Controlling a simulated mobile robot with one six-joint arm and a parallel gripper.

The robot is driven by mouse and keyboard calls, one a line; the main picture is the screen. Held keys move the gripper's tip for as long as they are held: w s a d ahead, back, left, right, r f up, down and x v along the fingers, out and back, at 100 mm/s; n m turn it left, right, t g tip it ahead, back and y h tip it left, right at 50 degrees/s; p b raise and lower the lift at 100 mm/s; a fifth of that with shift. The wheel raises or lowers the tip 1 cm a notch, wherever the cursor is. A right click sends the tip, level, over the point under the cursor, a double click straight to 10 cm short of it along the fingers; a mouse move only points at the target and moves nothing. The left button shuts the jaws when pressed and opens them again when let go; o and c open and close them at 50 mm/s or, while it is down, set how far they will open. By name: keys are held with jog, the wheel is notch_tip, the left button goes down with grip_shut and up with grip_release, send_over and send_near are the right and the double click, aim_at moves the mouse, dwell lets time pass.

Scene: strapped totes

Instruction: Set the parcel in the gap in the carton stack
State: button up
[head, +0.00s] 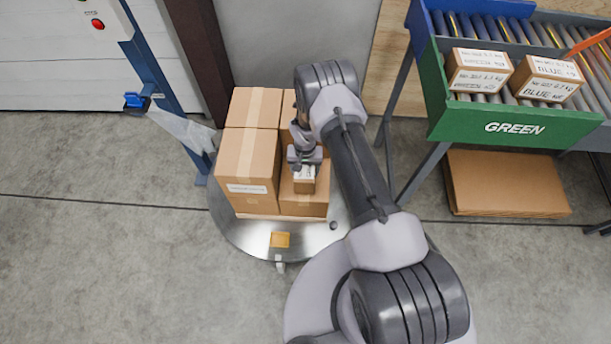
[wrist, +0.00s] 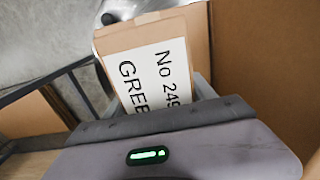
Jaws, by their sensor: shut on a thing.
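The parcel (head: 304,185) is a small brown box with a white label. My gripper (head: 304,168) is shut on it from above. The parcel is at the front right of the carton stack (head: 250,160), over a lower carton (head: 305,207) and beside the taller front left carton. I cannot tell whether it touches the lower carton. In the wrist view the parcel (wrist: 155,65) shows a label reading "No 249" and "GREE", partly hidden by my gripper (wrist: 165,118). A brown carton wall (wrist: 265,60) stands close on the right. My arm hides the stack's back right part.
The stack stands on a round metal turntable (head: 235,230) with an orange patch (head: 280,240). A blue post (head: 165,95) with hanging clear film is at the left. A green-fronted roller rack (head: 510,125) with two labelled parcels is at the right, above flat cardboard (head: 505,185).

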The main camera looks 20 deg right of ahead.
notch_tip(320, 180, down, 2)
jog(key=shift+f, duration=0.25)
jog(key=shift+f+b, duration=0.2)
jog(key=shift+b, duration=0.2)
jog(key=o, duration=1.7)
jog(key=shift+r, duration=0.1)
